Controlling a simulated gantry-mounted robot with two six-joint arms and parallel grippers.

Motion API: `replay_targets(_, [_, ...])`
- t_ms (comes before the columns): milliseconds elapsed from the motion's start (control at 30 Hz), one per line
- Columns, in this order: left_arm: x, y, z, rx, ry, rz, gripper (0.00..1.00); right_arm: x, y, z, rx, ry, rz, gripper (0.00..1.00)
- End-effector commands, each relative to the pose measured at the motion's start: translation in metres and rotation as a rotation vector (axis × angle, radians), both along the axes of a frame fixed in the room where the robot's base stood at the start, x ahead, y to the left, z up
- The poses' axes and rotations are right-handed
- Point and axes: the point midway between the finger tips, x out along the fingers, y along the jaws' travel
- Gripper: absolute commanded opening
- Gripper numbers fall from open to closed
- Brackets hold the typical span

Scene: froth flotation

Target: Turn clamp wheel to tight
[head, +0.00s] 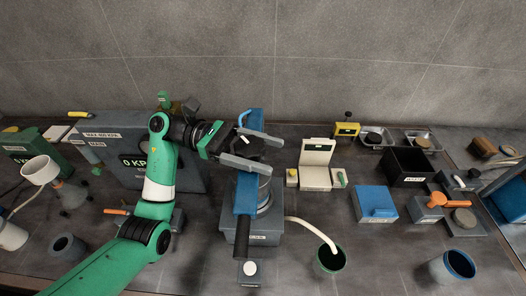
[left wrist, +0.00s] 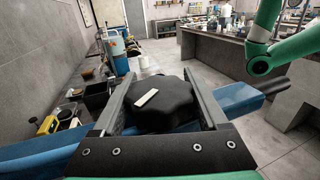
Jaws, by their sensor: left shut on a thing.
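The clamp wheel (left wrist: 165,110) is a black lobed knob with a white bar mark on top, seen large in the left wrist view. It sits above a blue clamp bar (left wrist: 240,98) on the flotation machine. In the head view the blue bar (head: 244,205) runs over a round grey vessel (head: 264,196) on a blue-grey base (head: 235,226). My left gripper (head: 275,154) reaches in from the left, its two fingers on either side of the wheel. In the left wrist view the gripper (left wrist: 154,74) is shut on the wheel. My right gripper is not in view.
A pale hose (head: 314,230) runs from the machine into a dark green-rimmed cup (head: 330,259). A large grey pressure box (head: 120,178) reading 0 KP stands behind my left arm. A white scale (head: 316,168) and a blue box (head: 375,203) stand to the right.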

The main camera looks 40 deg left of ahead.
Motion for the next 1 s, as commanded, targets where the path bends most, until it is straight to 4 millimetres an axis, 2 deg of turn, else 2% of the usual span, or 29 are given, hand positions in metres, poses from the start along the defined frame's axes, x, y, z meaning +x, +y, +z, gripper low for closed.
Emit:
replay_targets(67, [0.000,0.000,0.000,0.001,0.000,-0.001,0.20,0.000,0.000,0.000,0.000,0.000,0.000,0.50])
replay_targets(100, [0.000,0.000,0.000,0.001,0.000,0.000,0.80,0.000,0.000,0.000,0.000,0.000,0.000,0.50])
replay_targets(200, [0.000,0.000,0.000,0.001,0.000,0.000,0.97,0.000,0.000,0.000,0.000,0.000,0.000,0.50])
replay_targets(233, [0.000,0.000,0.000,0.001,0.000,0.000,1.00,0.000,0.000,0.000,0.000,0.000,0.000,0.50])
replay_targets(467, [0.000,0.000,0.001,0.001,0.000,0.001,1.00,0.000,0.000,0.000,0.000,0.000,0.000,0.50])
replay_targets(567, [0.000,0.000,0.008,0.002,-0.002,0.001,1.00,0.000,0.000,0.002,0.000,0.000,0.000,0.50])
replay_targets(700, [0.000,0.000,0.035,0.003,-0.005,0.000,1.00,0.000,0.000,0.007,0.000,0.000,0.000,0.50])
replay_targets(1000, [-0.051,-0.026,0.097,0.004,-0.007,0.001,1.00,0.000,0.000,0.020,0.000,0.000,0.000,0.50])
